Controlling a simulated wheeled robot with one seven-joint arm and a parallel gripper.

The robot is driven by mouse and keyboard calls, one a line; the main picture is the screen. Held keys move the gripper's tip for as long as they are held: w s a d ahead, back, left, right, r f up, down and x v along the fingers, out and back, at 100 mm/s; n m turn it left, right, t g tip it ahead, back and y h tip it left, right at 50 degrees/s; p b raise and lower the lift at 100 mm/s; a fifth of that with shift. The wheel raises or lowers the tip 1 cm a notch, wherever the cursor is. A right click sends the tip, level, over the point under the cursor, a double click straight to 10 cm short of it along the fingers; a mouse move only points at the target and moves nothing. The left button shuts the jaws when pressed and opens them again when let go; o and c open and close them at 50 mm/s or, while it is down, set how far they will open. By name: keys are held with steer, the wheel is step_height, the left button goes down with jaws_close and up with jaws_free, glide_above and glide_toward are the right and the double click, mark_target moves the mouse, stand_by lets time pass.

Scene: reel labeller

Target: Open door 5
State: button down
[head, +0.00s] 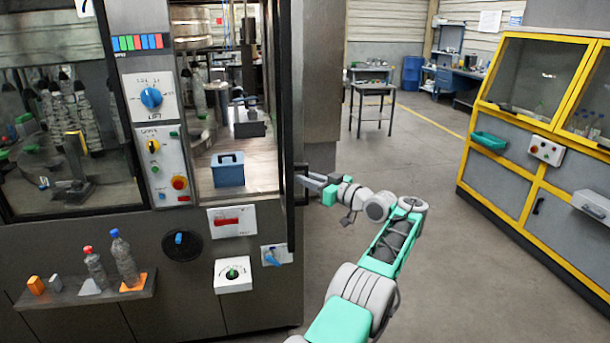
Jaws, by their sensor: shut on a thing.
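A dark-framed door (290,100) stands at the right edge of the machine, seen almost edge-on. No number can be read on it. The opening to its left shows a blue box (229,172) on the chamber floor, so the door appears swung out. A dark upright handle (301,194) is on the door's right side. My gripper (304,181) reaches it from the right and is shut on the handle; the exact contact is small and partly hidden.
A control panel (163,165) with knobs is left of the opening. A shelf (70,295) with bottles juts out lower left. Open floor (440,250) lies to the right, before a yellow-framed cabinet (520,190).

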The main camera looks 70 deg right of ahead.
steer(key=shift+w+a+r, duration=0.1)
steer(key=shift+w+r, duration=0.2)
steer(key=c, duration=1.6)
jaws_free()
steer(key=shift+o, duration=0.2)
steer(key=shift+f, duration=0.15)
steer(key=shift+f, duration=0.15)
